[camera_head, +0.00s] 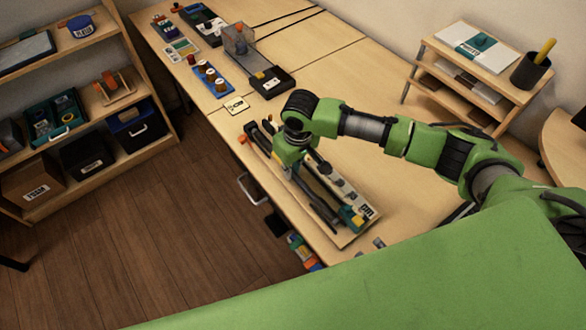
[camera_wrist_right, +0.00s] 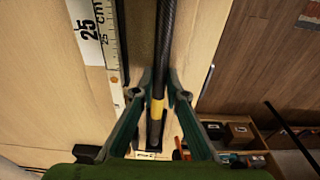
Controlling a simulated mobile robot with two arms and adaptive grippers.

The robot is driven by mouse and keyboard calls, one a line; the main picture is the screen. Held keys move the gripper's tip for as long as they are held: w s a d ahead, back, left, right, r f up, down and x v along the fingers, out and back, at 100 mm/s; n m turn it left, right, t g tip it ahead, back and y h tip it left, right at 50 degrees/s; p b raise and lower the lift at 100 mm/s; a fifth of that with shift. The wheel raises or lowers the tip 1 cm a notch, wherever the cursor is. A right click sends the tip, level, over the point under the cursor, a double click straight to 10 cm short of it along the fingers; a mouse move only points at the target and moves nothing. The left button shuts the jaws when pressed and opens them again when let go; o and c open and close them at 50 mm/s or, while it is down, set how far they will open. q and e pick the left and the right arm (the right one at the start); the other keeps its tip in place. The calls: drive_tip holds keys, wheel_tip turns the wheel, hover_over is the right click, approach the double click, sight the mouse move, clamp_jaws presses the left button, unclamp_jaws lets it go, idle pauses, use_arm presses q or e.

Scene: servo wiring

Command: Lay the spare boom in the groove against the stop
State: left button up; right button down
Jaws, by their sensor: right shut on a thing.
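The boom is a long black tube with a yellow band; in the right wrist view the tube (camera_wrist_right: 163,40) runs between the fingertips. My right gripper (camera_wrist_right: 159,88) is shut on it near the band. In the head view this gripper (camera_head: 291,168) is over the long fixture board at the table's front edge. Dark rods (camera_head: 320,207) lie along the board, but I cannot tell which is the held boom. A white scale strip (camera_head: 335,183) runs along the board, and a teal and yellow block (camera_head: 351,217) sits at its near end. My left gripper is out of view.
A blue rack with brown spools (camera_head: 211,80), a black device with a clear box (camera_head: 264,76) and a small card (camera_head: 236,106) are further back on the table. A wooden stand (camera_head: 470,70) is at the right. The tabletop right of the board is mostly clear.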

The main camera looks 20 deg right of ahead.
drive_tip(key=shift+w, duration=0.15)
drive_tip(key=c, duration=2)
unclamp_jaws()
drive_tip(key=shift+o, duration=0.2)
